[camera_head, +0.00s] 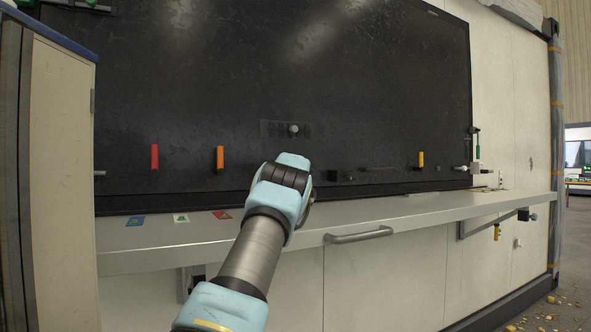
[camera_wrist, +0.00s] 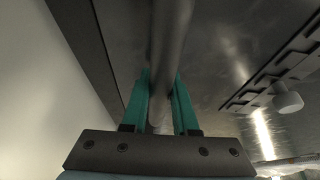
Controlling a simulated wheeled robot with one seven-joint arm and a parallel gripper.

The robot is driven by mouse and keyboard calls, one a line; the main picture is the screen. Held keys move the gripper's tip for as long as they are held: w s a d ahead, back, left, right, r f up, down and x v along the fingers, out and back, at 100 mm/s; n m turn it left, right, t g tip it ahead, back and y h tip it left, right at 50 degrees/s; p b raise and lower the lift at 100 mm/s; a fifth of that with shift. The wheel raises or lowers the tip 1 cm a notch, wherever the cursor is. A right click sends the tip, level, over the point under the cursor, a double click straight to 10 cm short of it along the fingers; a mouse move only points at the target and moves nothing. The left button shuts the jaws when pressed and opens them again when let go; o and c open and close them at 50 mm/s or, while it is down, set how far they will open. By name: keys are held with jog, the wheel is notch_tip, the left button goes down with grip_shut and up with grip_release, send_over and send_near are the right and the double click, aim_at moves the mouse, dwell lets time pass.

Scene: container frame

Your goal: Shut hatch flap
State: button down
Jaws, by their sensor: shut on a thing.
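The large dark panel (camera_head: 370,90) fills the wall opening; I take it for the hatch flap, and its lower edge lies just above the grey ledge. In the wrist view, my gripper (camera_wrist: 162,85) has its two teal fingers shut on a round grey bar (camera_wrist: 170,35), with one finger on each side. A dark metallic surface (camera_wrist: 225,50) lies behind the bar. In the head view, my arm's end reaches to the lower middle of the panel and hides the fingers and the gripped bar. Which part the bar belongs to, I cannot tell for sure.
A knob (camera_head: 293,129) on a strip sits on the panel; a similar knob (camera_wrist: 287,98) shows in the wrist view. The ledge (camera_head: 440,212) carries a front handle (camera_head: 358,236) and several small cards. A cabinet (camera_head: 60,150) stands close at left. Floor at right holds scattered debris.

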jog(key=shift+a+r, duration=0.3)
jog(key=c, duration=0.9)
grip_release()
jog(key=shift+a+f, duration=0.1)
jog(key=shift+o, duration=1.1)
jog(key=shift+w+f, duration=0.1)
jog(key=shift+f, duration=0.05)
jog(key=shift+f, duration=0.1)
jog(key=shift+s+d+f+b, duration=0.2)
jog(key=shift+s+b, duration=0.4)
jog(key=shift+b, duration=0.45)
jog(key=s+r+b, duration=0.1)
jog(key=s+b, duration=0.7)
jog(key=s, duration=0.1)
jog(key=shift+s+d+b, duration=0.15)
jog(key=shift+s+b, duration=0.2)
